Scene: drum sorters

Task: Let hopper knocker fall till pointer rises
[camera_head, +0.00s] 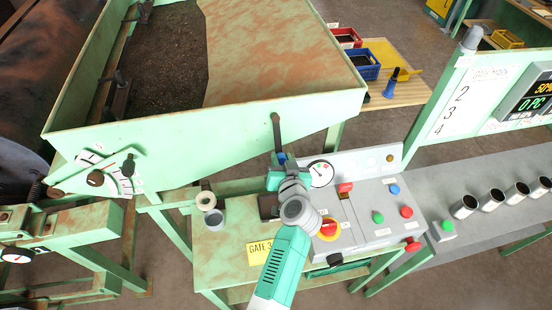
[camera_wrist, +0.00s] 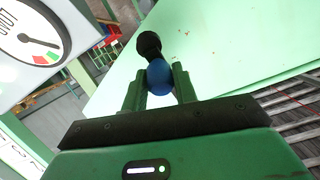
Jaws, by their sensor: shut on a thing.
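The hopper knocker (camera_head: 277,132) is a dark arm on the front wall of the pale green hopper (camera_head: 190,138). Its blue ball knob (camera_wrist: 158,77) sits between the fingers of my gripper (camera_wrist: 158,88), shut on it, with a black part of the knocker (camera_wrist: 149,45) beyond. In the head view my gripper (camera_head: 282,163) is close against the hopper's lower front edge. A round white gauge (camera_head: 320,174) stands right of my gripper. Its dial also shows in the wrist view (camera_wrist: 35,30), with a coloured band; I cannot read the pointer exactly.
A grey control panel (camera_head: 375,205) with several buttons and a red-yellow knob is right of my arm. A second pointer scale (camera_head: 105,175) is at the hopper's left.

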